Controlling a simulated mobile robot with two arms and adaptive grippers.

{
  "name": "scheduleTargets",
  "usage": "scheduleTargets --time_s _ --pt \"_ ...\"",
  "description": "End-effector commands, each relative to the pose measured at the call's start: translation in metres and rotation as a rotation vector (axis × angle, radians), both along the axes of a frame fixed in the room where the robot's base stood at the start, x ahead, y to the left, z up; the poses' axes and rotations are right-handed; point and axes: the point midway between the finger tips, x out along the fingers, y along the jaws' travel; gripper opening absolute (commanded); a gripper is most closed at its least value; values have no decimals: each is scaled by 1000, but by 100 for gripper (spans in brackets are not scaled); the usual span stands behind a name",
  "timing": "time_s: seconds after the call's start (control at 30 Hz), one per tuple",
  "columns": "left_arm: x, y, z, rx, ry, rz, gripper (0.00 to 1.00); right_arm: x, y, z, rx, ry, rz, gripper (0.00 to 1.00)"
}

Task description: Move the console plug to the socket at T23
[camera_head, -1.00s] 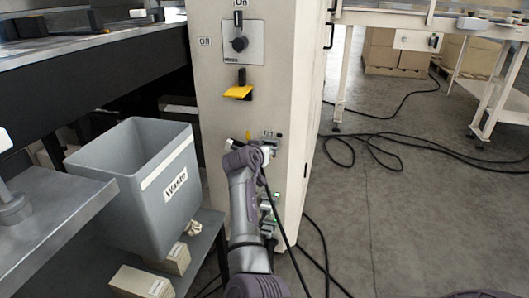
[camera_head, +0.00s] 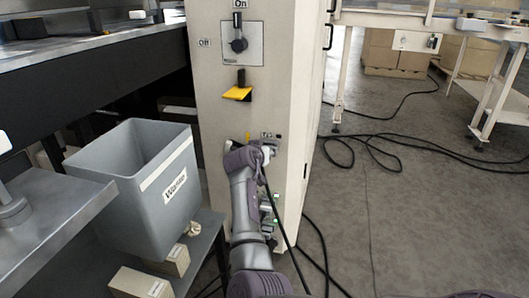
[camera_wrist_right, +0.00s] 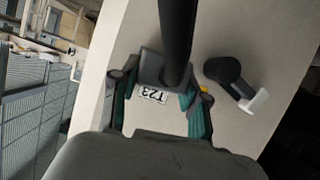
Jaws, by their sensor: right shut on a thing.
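My right gripper (camera_head: 264,148) is at the front of the pale cabinet (camera_head: 225,110), by a small label and socket area. In the right wrist view, its teal-padded fingers (camera_wrist_right: 160,88) are shut on the dark grey console plug (camera_wrist_right: 153,66). A thick black cable (camera_wrist_right: 177,25) runs from the plug. The T23 label (camera_wrist_right: 153,95) on the cabinet face shows just past the plug. The plug covers the spot beside the label, so I cannot tell whether it sits in the socket. My left gripper is not in view.
Above are a yellow flap (camera_head: 238,93) and an On/Off switch (camera_head: 239,45). A dark knob with a white end (camera_wrist_right: 235,84) is beside the gripper. Lower sockets with green lights (camera_head: 276,196) are below. A grey waste bin (camera_head: 135,185) stands left; cables (camera_head: 400,150) lie on the floor.

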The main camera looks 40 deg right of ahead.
Motion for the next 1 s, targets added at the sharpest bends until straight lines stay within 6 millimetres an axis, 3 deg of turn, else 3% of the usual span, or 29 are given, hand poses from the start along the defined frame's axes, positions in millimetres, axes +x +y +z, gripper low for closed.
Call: scheduleTargets --time_s 0.5,0.53,0.67,0.7,1.0 --pt "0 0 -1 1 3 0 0 3 -4 1 -1 -2 0 0" --pt "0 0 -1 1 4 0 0 3 -3 1 -1 -2 0 48" --pt "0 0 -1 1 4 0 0 3 -3 1 0 -1 0 70" --pt "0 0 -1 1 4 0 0 3 -3 1 0 -1 0 74" --pt "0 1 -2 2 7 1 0 3 -3 1 1 1 0 74"
